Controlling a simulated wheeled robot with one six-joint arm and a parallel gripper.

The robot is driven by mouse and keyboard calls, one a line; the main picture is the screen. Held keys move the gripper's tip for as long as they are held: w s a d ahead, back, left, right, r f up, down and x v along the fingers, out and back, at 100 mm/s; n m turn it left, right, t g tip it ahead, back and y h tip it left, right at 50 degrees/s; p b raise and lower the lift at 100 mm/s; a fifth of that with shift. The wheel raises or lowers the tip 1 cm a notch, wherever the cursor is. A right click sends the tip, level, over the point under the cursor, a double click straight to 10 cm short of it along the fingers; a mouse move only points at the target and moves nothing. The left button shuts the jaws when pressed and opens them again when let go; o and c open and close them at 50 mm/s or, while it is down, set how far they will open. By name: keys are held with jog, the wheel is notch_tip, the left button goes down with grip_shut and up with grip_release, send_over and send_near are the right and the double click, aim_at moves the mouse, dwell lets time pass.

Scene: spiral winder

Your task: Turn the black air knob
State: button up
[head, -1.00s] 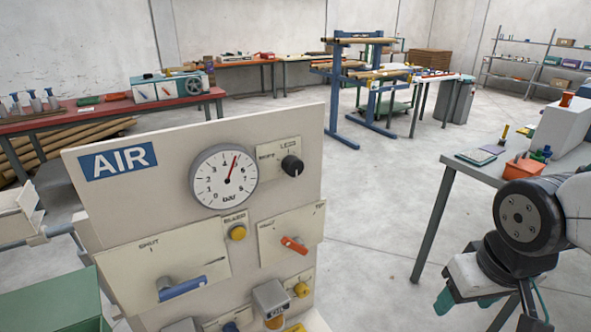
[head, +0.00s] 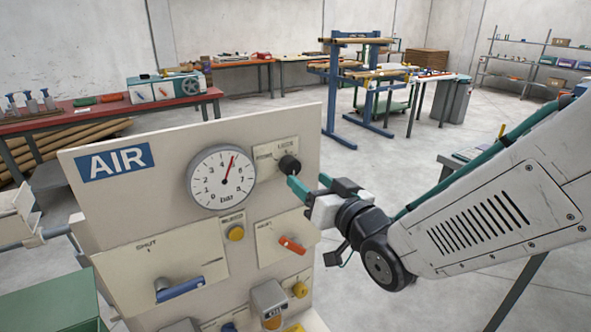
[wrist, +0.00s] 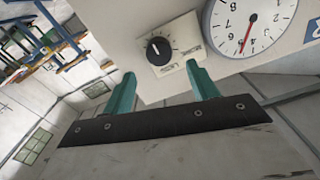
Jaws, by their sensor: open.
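The black air knob (head: 289,164) sits on a small label plate at the upper right of the cream AIR panel (head: 110,220), right of the round gauge (head: 222,177). My gripper (head: 308,186) is just right of and below the knob in the head view, with green fingers. In the wrist view the knob (wrist: 158,48) shows its white pointer line and lies beyond the spread fingertips (wrist: 163,82), in line with the gap between them. The gripper is open and empty, and looks apart from the knob. The gauge needle points near 5.
Below the knob, the panel carries an orange lever (head: 291,244), a yellow button (head: 236,233) and a blue-handled lever (head: 180,287). My arm comes in from the right. Floor behind the panel is clear up to the blue rack (head: 345,110).

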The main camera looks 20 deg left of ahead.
aim_at(294, 168)
jog(key=x, duration=0.6)
jog(key=shift+w+a, duration=0.25)
jog(key=shift+w, duration=0.05)
